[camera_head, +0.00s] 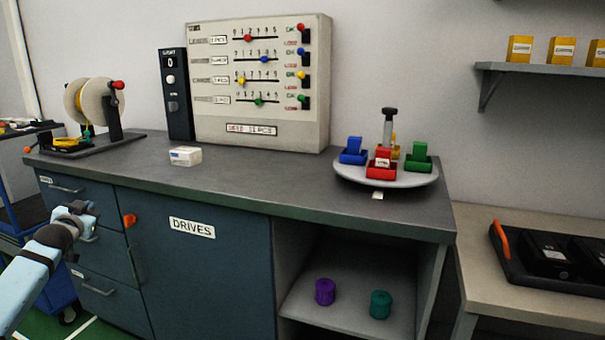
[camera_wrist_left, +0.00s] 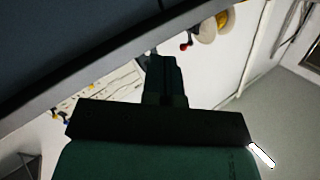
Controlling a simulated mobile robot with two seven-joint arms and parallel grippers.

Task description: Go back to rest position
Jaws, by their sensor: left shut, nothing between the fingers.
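My left gripper (camera_head: 78,211) shows at the left of the head view, in front of the blue drawer cabinet (camera_head: 75,255) and below the counter's edge. It is shut and empty. In the left wrist view the dark gripper body (camera_wrist_left: 160,85) stands in the middle, with the counter's dark underside and front edge across the top left. My right gripper is in neither view.
The grey counter (camera_head: 260,180) carries a spool stand (camera_head: 95,110), a slider panel (camera_head: 262,85), a small white box (camera_head: 185,156) and a round tray (camera_head: 400,181) with coloured blocks. Purple and teal cylinders stand on the open shelf.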

